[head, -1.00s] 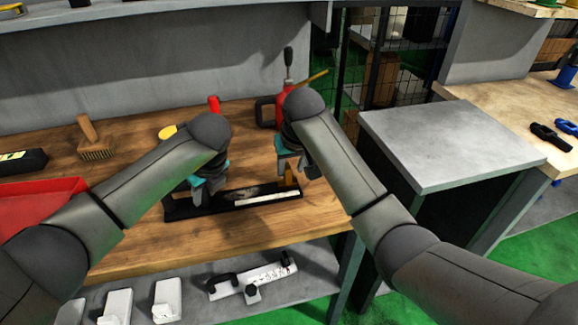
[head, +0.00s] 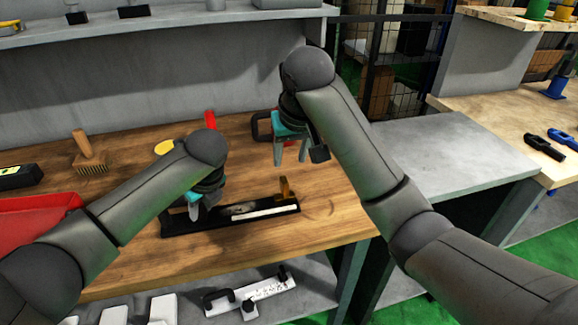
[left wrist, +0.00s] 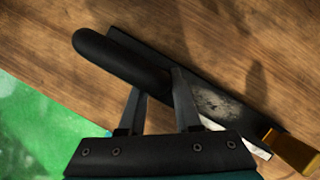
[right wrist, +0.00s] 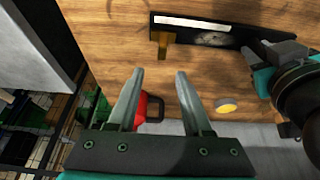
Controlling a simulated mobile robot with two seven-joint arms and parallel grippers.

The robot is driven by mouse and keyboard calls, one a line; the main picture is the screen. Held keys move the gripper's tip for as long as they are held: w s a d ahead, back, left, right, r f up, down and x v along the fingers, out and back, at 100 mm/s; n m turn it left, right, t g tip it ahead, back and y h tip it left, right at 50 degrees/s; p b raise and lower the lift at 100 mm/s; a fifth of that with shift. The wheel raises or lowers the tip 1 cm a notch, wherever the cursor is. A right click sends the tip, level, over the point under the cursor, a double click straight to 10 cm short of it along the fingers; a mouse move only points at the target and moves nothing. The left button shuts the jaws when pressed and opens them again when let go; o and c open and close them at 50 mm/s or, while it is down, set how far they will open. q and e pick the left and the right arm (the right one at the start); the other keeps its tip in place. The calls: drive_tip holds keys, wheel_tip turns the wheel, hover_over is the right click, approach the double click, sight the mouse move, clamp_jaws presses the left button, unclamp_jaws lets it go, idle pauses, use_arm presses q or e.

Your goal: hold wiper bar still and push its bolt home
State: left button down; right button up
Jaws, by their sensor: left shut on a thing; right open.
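The wiper bar (head: 230,216) is a long black bar with a pale strip, lying on the wooden bench. My left gripper (head: 198,212) is shut on the black rounded grip (left wrist: 120,58) at its left end. The brass-coloured bolt (head: 284,188) stands up at the bar's right end; it also shows in the left wrist view (left wrist: 290,150) and the right wrist view (right wrist: 163,40). How deep it sits I cannot tell. My right gripper (head: 290,160) is open and empty, above and behind the bolt, apart from it.
A red tool with a black handle (head: 262,126) stands behind my right gripper. A yellow disc (head: 164,147), a brush (head: 90,155) and a red tray (head: 35,225) are on the bench. A grey-topped cabinet (head: 450,150) stands to the right. The bench front is clear.

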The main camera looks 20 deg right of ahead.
drive_tip(key=shift+s+d+r, duration=0.1)
drive_tip(key=shift+s+r, duration=0.35)
drive_tip(key=shift+r, duration=0.05)
use_arm(q)
drive_tip(key=c, duration=0.5)
unclamp_jaws()
drive_tip(key=shift+r, duration=0.1)
drive_tip(key=v, duration=1.2)
